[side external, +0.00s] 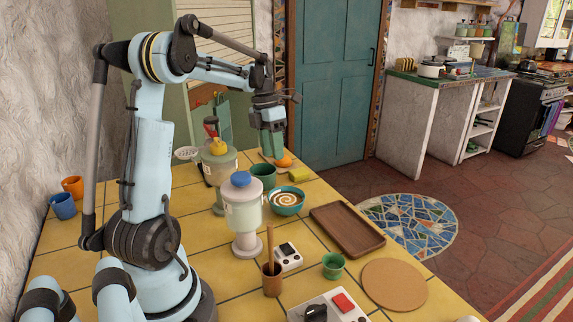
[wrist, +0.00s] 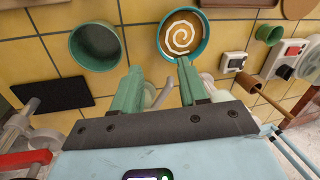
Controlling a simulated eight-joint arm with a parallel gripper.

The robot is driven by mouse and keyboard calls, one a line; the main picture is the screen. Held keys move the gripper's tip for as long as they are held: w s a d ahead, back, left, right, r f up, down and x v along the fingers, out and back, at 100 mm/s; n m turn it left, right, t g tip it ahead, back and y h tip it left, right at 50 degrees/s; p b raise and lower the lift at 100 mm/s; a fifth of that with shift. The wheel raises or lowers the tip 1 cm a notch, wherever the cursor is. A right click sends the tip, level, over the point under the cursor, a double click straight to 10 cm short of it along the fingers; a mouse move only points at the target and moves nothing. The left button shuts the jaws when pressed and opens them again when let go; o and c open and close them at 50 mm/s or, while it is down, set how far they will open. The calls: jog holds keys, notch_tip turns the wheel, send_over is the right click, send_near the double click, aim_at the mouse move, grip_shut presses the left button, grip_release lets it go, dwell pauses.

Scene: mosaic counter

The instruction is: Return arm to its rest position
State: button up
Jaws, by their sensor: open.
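My arm is raised over the yellow tiled counter (side external: 207,285). My gripper (side external: 272,154) hangs fingers down above the far part of the counter, near the green cup (side external: 263,172) and the teal bowl (side external: 287,204) with a spiral pattern inside. In the wrist view my gripper (wrist: 158,64) shows two green fingers spread apart, with nothing held between them. The same green cup (wrist: 95,46) and the bowl (wrist: 183,36) lie beyond the fingertips there, apart from them.
A wooden tray (side external: 347,229), a round cork mat (side external: 394,284) and a small green cup (side external: 333,266) are to the right. Orange (side external: 72,188) and blue (side external: 62,206) cups stand left.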

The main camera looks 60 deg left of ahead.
jog(key=s+d+n+t+y, duration=0.1)
jog(key=d+n+t, duration=0.2)
jog(key=d+n, duration=1)
jog(key=s+d+n+t+y, duration=0.1)
jog(key=s+d+n+t, duration=0.1)
jog(key=d+n, duration=1.1)
jog(key=n+t, duration=0.1)
jog(key=n, duration=0.7)
jog(key=shift+s+d+r+t, duration=0.25)
jog(key=shift+d+t, duration=0.15)
jog(key=shift+o, duration=0.6)
